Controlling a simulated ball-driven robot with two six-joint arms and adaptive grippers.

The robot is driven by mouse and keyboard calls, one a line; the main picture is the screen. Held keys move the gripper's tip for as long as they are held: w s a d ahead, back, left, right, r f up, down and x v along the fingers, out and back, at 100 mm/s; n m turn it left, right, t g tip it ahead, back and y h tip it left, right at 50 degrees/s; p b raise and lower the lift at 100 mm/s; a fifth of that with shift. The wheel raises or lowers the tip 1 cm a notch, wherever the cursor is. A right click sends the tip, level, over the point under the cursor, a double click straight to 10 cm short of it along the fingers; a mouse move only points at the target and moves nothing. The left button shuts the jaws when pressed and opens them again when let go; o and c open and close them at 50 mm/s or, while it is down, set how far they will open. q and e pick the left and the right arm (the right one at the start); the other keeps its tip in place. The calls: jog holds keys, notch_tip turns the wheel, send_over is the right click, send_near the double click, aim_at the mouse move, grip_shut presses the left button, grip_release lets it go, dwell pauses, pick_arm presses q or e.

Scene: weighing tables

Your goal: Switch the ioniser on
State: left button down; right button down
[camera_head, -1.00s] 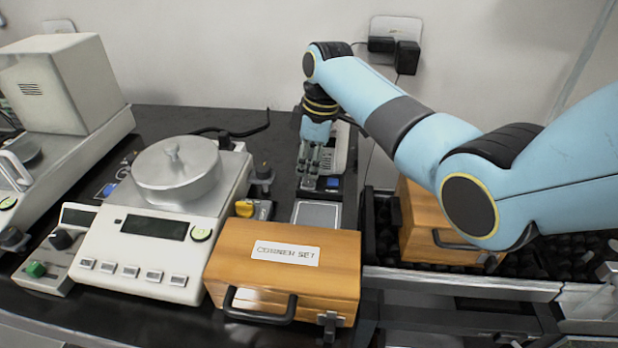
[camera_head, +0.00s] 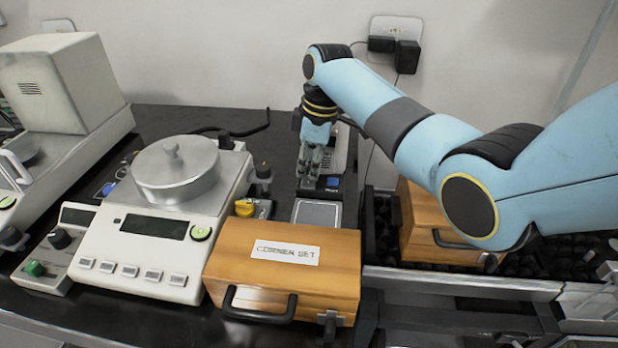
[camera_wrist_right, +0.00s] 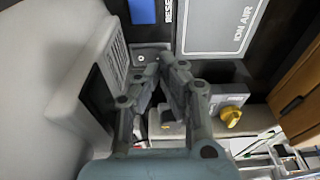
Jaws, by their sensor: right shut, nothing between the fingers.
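The ioniser appears to be the pale unit with a grille (camera_head: 341,150) at the back of the black bench, partly hidden behind my right gripper. In the right wrist view its pale housing (camera_wrist_right: 62,65) fills the left side. A grey plate (camera_wrist_right: 222,22) marked "ION AIR" lies beside it and shows in the head view (camera_head: 317,213). A blue button (camera_wrist_right: 142,11) sits by the letters "RESET". My right gripper (camera_head: 308,174) points down by the unit's front left; its fingers (camera_wrist_right: 168,68) are together and empty. I cannot tell whether they touch anything. The switch's state is unclear.
A balance (camera_head: 128,250) with a lidded metal pan stands left of centre. A wooden box (camera_head: 225,262) labelled "CORNER SET" is in front of the plate. Another wooden box (camera_head: 425,215) stands under my right arm.

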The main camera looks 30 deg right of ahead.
aim_at(309, 181)
jog(key=shift+f+b, duration=0.35)
jog(key=shift+f, duration=0.4)
dwell(0.4)
notch_tip(309, 181, up, 7)
jog(key=p, duration=0.8)
dwell(0.3)
